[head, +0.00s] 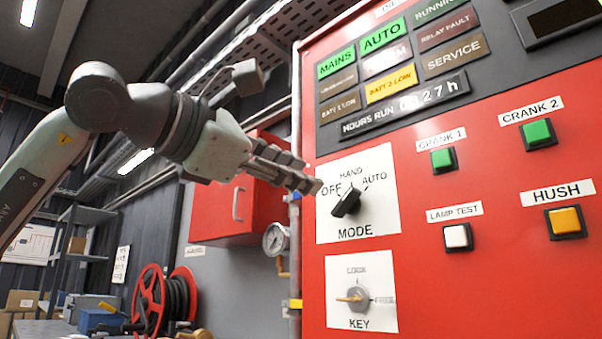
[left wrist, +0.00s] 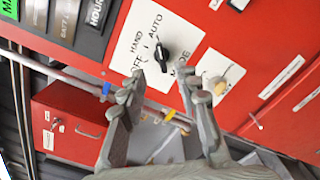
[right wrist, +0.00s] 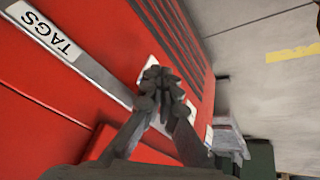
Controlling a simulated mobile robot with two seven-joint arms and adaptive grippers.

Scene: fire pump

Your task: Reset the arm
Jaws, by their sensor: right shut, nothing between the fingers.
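My left gripper (head: 308,180) is just left of the black MODE knob (head: 346,203) on its white plate, marked OFF, HAND and AUTO. In the left wrist view my left gripper (left wrist: 165,82) is open, its two fingers apart and nothing between them. The knob (left wrist: 161,55) shows just beyond the gap; I see no contact. Its long axis tilts from lower left to upper right in the head view; I cannot tell exactly which mark it points at. My right gripper (right wrist: 160,80) is shut and empty, fingertips together, in front of a red cabinet, and is outside the head view.
The red panel carries a key switch (head: 354,296), green crank buttons (head: 538,134), a white lamp test button (head: 457,236) and an amber HUSH button (head: 565,222). MAINS, AUTO and BATT 2 LOW are lit. A gauge (head: 276,239) and a red box (head: 233,205) stand left.

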